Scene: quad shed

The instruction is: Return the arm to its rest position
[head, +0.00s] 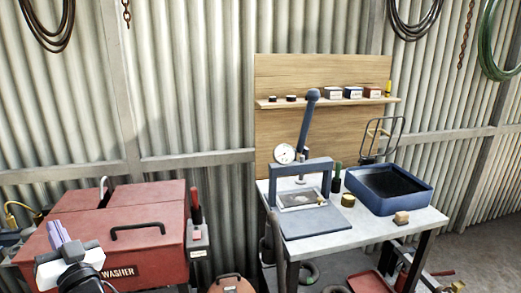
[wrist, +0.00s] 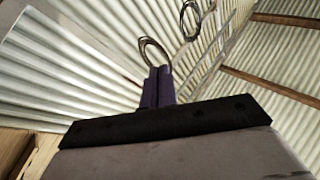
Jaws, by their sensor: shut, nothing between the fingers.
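My gripper (head: 61,233) shows at the lower left of the head view, with purple fingers pointing up in front of the red washer cabinet (head: 150,207). In the wrist view my gripper (wrist: 157,86) has its two purple fingers together, with nothing between them. The wrist camera looks up toward the corrugated wall and roof. My arm below the gripper is mostly cut off by the lower edge of the head view.
A workbench (head: 345,235) at the right bears a blue press (head: 308,165), a blue tray (head: 388,188) and small blocks. A shelf (head: 330,101) holds small boxes. Coiled hoses (head: 415,20) hang on the wall. Floor shows at the far right.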

